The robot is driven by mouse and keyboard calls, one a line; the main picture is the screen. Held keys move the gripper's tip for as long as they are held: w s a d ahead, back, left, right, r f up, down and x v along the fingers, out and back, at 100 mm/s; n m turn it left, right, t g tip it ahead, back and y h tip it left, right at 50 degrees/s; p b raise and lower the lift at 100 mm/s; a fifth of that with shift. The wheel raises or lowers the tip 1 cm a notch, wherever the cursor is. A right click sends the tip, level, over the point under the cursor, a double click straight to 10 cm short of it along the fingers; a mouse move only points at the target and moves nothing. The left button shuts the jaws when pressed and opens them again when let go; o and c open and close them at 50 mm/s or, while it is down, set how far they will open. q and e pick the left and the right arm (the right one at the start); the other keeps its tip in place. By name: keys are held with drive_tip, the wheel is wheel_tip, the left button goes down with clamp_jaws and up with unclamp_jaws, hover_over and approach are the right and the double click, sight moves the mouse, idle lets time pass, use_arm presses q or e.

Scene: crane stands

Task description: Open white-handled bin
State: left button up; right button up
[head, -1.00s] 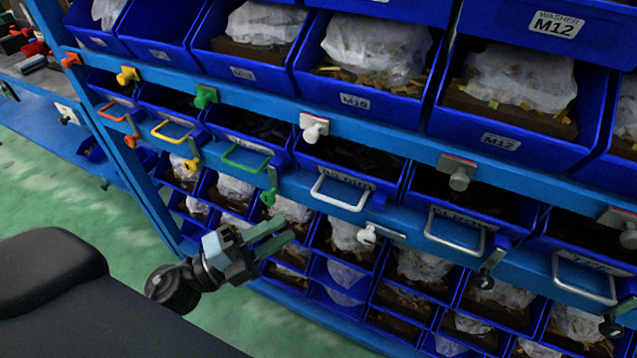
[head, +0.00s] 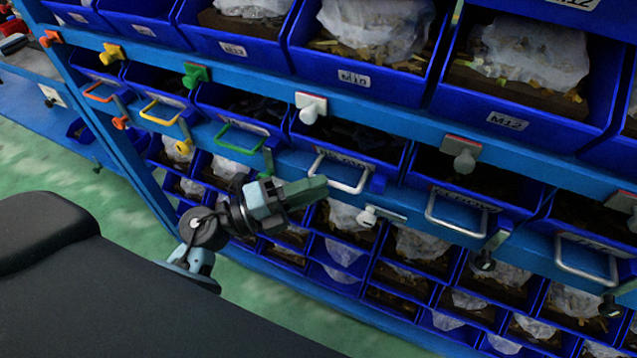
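The white-handled bin (head: 357,140) is a blue bin in the middle row of the rack, with dark contents. Its white bar handle (head: 352,189) is on the front. The bin sits in its row, in line with its neighbours. My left gripper (head: 322,187) is in front of the rack, with its fingertips just by the lower left corner of the white handle in the picture. I cannot tell whether they touch it. The fingers overlap from this angle, so the gap between them is hidden. My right gripper is out of view.
Neighbouring bins have a green handle (head: 240,138) on the left and a grey handle (head: 456,222) on the right. A white knob (head: 309,108) sits above the bin and a white latch (head: 369,216) below it. Green floor (head: 120,195) is clear at the left.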

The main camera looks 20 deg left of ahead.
use_arm(q)
drive_tip(key=shift+w+d+r, duration=0.1)
drive_tip(key=shift+w+d, duration=0.4)
clamp_jaws()
